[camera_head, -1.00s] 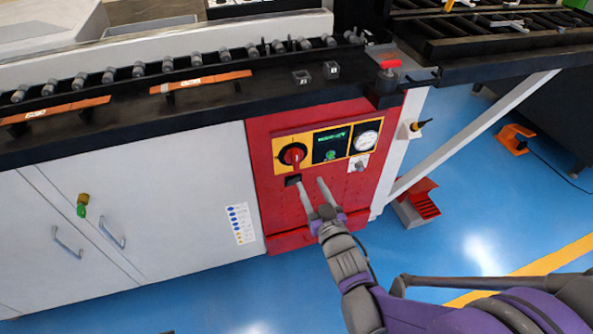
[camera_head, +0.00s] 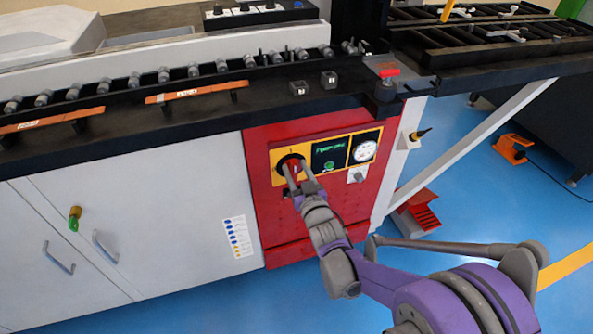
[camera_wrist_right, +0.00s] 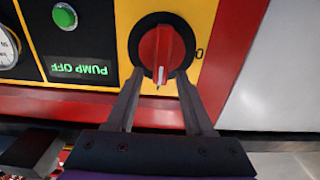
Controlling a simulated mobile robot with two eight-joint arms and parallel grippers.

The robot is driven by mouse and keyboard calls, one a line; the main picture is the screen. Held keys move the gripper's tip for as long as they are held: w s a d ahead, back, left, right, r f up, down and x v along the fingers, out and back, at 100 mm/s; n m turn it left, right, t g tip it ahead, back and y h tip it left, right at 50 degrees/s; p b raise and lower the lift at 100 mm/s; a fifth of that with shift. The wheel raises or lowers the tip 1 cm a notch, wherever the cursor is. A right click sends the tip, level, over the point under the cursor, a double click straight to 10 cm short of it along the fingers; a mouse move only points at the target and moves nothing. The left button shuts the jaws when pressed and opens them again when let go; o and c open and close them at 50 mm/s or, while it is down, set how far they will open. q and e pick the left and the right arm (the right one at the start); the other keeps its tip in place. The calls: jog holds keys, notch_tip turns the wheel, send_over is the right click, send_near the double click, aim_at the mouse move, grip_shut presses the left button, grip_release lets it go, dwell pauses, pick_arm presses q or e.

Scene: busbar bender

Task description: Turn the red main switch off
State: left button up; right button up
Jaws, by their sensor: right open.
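The red main switch (camera_wrist_right: 162,52) is a round knob with a raised grip bar on a black ring and yellow plate. In the right wrist view its bar stands roughly upright, and a "0" mark shows beside the ring. In the head view the switch (camera_head: 293,165) sits on the red cabinet panel, partly covered by my right gripper. My right gripper (camera_head: 297,166) is open, its fingertips at the switch. In the wrist view the two fingers (camera_wrist_right: 158,78) lie either side of the knob's lower end; I cannot tell whether they touch it. My left gripper is not in view.
Beside the switch are a display reading "PUMP OFF" (camera_wrist_right: 78,68), a green button (camera_wrist_right: 65,16) and a pressure gauge (camera_head: 364,151). A black bench edge with rollers (camera_head: 220,66) runs above. A red pedal (camera_head: 418,204) stands on the blue floor at right.

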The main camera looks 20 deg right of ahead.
grip_shut()
jog(key=shift+a, duration=0.1)
dwell(0.4)
jog(key=n, duration=0.4)
jog(key=shift+a+f+p, duration=0.1)
jog(key=shift+a+p, duration=0.25)
jog(key=shift+a, duration=0.05)
jog(key=shift+s+a+f+n, duration=0.1)
jog(key=shift+a+f+n, duration=0.25)
jog(key=shift+n, duration=2)
jog(key=shift+w+a+f+n, duration=0.15)
jog(key=shift+f+n, duration=0.35)
jog(key=shift+n, duration=1.8)
jog(key=shift+s+a+f+n, duration=0.15)
jog(key=shift+a+f+n, duration=0.2)
jog(key=shift+n, duration=2)
